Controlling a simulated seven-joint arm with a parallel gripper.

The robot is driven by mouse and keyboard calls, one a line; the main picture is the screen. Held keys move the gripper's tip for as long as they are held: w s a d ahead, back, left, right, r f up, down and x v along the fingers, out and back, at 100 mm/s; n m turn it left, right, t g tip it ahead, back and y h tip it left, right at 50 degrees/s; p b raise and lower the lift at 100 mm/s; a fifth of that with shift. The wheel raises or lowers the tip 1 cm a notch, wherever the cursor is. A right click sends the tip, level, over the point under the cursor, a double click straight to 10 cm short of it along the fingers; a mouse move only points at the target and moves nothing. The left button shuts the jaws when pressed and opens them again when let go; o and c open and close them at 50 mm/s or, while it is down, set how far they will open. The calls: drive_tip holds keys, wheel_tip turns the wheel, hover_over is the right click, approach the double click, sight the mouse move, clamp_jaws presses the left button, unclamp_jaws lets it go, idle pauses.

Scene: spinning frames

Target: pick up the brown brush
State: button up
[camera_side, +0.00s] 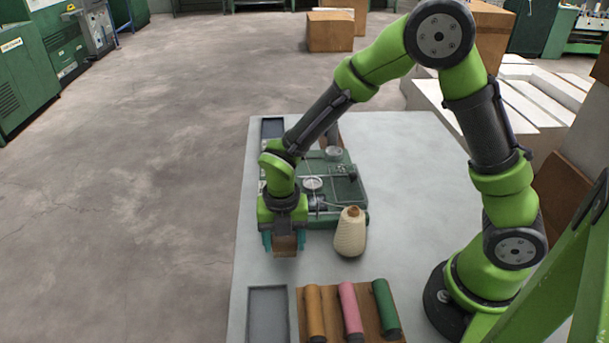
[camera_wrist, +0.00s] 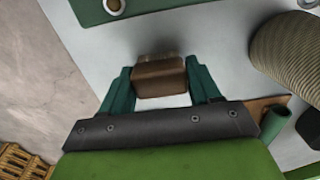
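The brown brush (camera_wrist: 160,80) is a small block with a darker bristly far edge in the wrist view. It sits between the two teal fingers of my gripper (camera_wrist: 160,88), which appear to touch its sides. In the side view my gripper (camera_side: 285,240) points down, with the brush (camera_side: 285,246) between its fingertips near the table's left edge. The fingers look shut on the brush. I cannot tell whether the brush touches the table.
A cream thread cone (camera_side: 350,232) stands right of my gripper. A green spinning frame (camera_side: 340,185) lies behind. In front are an empty grey tray (camera_side: 268,316) and a brown rack holding orange (camera_side: 314,312), pink (camera_side: 350,308) and green bobbins (camera_side: 385,305).

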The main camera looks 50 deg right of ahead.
sight(288, 238)
drive_tip(key=shift+c, duration=0.9)
drive_tip(key=shift+r, duration=0.5)
drive_tip(key=r, duration=0.2)
drive_tip(key=shift+s+d+r, duration=0.15)
drive_tip(key=shift+s+r, duration=0.25)
drive_tip(key=s+d, duration=0.1)
drive_tip(key=s, duration=0.3)
drive_tip(key=s+d, duration=0.2)
drive_tip(key=s, duration=0.3)
drive_tip(key=s+d+r, duration=0.1)
drive_tip(key=s+d, duration=0.1)
drive_tip(key=s, duration=0.3)
drive_tip(key=shift+s+r, duration=0.1)
drive_tip(key=shift+s, duration=0.1)
